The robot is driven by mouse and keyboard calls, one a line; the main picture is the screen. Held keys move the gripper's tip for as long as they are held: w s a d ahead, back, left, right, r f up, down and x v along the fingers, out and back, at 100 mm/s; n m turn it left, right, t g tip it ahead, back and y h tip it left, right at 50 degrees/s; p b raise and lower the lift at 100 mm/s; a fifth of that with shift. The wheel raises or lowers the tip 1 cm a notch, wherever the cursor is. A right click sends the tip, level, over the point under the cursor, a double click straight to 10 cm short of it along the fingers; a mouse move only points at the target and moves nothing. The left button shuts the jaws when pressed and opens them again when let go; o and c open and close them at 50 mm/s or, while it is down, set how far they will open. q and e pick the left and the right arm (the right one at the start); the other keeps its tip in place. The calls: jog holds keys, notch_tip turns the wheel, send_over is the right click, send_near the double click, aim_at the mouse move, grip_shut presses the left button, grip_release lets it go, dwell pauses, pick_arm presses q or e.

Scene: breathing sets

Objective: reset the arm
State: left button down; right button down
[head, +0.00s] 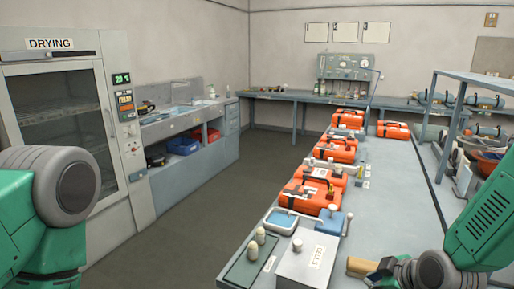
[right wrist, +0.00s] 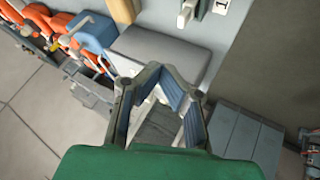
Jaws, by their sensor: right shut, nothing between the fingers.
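My right arm (head: 487,222) enters the head view at the lower right, green with grey joints. Its gripper (head: 386,270) is low over the near end of the long grey bench, partly cut off by the bottom edge. In the right wrist view the right gripper (right wrist: 158,72) has its dark fingers with blue pads brought together, with nothing held between them. My left arm (head: 45,215) shows at the lower left as a green link and a grey round joint. The left gripper is outside the picture.
Orange cases (head: 312,192) line the bench, with a blue tray (head: 283,222) and a grey box (head: 307,262) near its front. A drying cabinet (head: 60,120) stands left. A shelf rack (head: 480,80) stands right. The floor (head: 200,225) between is clear.

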jog(key=s+d+f+m+g+h+b, duration=0.1)
jog(key=s+f+m+g+b, duration=0.6)
jog(key=s+f, duration=2.1)
jog(key=s+m+h+b, duration=0.1)
jog(key=s+m+b, duration=0.1)
jog(key=m+b, duration=0.1)
jog(key=shift+s+d+f+b, duration=0.25)
jog(key=shift+d+f+b, duration=0.1)
jog(key=shift+b, duration=0.35)
jog(key=shift+w, duration=0.1)
